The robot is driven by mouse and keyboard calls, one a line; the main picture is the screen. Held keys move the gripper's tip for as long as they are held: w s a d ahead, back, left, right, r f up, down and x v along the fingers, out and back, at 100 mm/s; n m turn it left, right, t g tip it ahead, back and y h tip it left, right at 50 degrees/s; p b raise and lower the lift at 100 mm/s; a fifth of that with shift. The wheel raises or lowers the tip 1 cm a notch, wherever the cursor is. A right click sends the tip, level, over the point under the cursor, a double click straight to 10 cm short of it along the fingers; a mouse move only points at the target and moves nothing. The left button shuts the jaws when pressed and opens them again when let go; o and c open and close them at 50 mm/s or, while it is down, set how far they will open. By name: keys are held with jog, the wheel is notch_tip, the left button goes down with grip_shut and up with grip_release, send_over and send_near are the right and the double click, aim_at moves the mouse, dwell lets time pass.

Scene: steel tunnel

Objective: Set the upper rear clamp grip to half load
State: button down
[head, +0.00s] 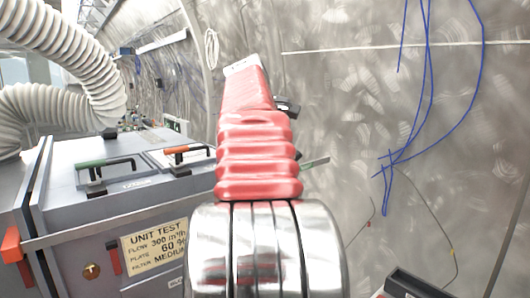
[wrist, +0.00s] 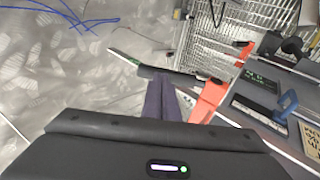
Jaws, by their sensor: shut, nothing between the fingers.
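In the wrist view my gripper (wrist: 166,82) is shut and empty. Its fingertips lie close to a dark bar with a pale and green end (wrist: 125,57); I cannot tell whether they touch it. The bar reaches out to the left, beside an orange part (wrist: 208,100) on the grey unit's edge. A second orange part (wrist: 244,52) sits further up. I cannot tell for certain which part is the upper rear clamp grip, and no half-load mark is readable. In the head view my arm hides the gripper, and a greenish bar end (head: 316,162) shows to its right.
The grey unit (head: 60,200) carries a green handle (head: 105,163), an orange handle (head: 185,150), an orange-red clamp (head: 11,245) and a test label (head: 156,248). Ribbed hoses (head: 75,50) hang at left. Blue wires (head: 425,100) hang by the metal wall at right.

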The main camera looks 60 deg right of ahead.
dwell(0.4)
jog(key=d+r+v, duration=0.1)
jog(key=v, duration=1.2)
jog(key=shift+s+r, duration=0.2)
jog(key=shift+r, duration=0.2)
jog(key=w+a+f+n+t+y, duration=0.1)
jog(key=w+a+f+t, duration=0.1)
jog(key=w+a+f, duration=0.45)
jog(key=w+a+f+n+t+y, duration=0.1)
jog(key=a+f, duration=0.2)
jog(key=a, duration=0.6)
jog(key=w+a+f+n+t+y, duration=0.1)
jog(key=w+a+f+t, duration=0.1)
jog(key=w+a+f, duration=0.45)
jog(key=s+a+f+y, duration=0.2)
jog(key=s+a+f, duration=0.3)
jog(key=a+f, duration=0.6)
jog(key=s+a+f+t+y, duration=0.1)
jog(key=s+a+f, duration=0.4)
jog(key=a+f, duration=0.7)
jog(key=shift+a+n+y, duration=0.4)
jog(key=shift+a+y, duration=0.4)
jog(key=shift+y, duration=0.1)
